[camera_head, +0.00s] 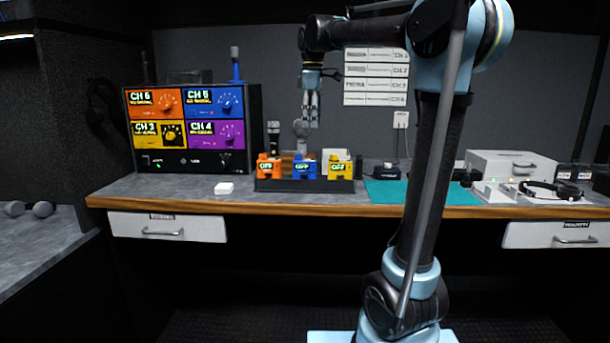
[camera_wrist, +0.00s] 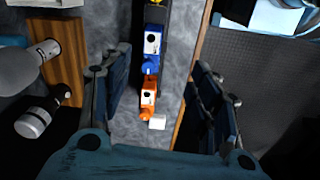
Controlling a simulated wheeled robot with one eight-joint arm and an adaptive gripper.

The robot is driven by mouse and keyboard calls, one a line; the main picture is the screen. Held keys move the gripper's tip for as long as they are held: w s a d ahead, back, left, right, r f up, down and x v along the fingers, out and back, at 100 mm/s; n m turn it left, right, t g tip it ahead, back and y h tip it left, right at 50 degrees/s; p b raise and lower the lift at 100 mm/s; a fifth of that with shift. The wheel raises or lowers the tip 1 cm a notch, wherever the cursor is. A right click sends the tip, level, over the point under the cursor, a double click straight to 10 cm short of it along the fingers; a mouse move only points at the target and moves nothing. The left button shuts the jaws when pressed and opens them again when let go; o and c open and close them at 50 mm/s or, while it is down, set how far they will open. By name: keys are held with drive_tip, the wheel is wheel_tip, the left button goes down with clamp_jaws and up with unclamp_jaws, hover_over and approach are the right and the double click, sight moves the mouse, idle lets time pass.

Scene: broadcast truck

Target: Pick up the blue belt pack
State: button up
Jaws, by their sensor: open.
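The blue belt pack (camera_head: 305,168) stands upright in a black tray (camera_head: 290,185) on the desk, between an orange belt pack (camera_head: 268,168) and a yellow one (camera_head: 341,168). My gripper (camera_head: 311,124) points down and hangs well above the packs, open and empty. In the wrist view the blue pack (camera_wrist: 152,42) shows between and beyond the finger lines, with the orange pack (camera_wrist: 148,95) nearer the bottom. The fingers of my gripper (camera_wrist: 150,75) are spread wide on both sides. Nothing touches the blue pack except its tray.
Microphones (camera_wrist: 34,121) stand behind the packs by a wooden block (camera_wrist: 66,60). A coloured channel panel (camera_head: 190,130) stands at left. A teal mat (camera_head: 385,192) lies to the right. The desk's front strip is clear.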

sight(305, 160)
drive_tip(key=shift+n, duration=0.8)
drive_tip(key=a+f, duration=0.1)
drive_tip(key=f, duration=0.2)
drive_tip(key=w+a+f, duration=0.1)
drive_tip(key=f, duration=0.2)
drive_tip(key=w+f, duration=0.1)
drive_tip(key=f, duration=0.3)
drive_tip(key=shift+a+f, duration=0.1)
drive_tip(key=shift+a, duration=0.3)
drive_tip(key=shift+d+f, duration=0.2)
drive_tip(key=shift+f, duration=2.55)
drive_tip(key=c, duration=1.3)
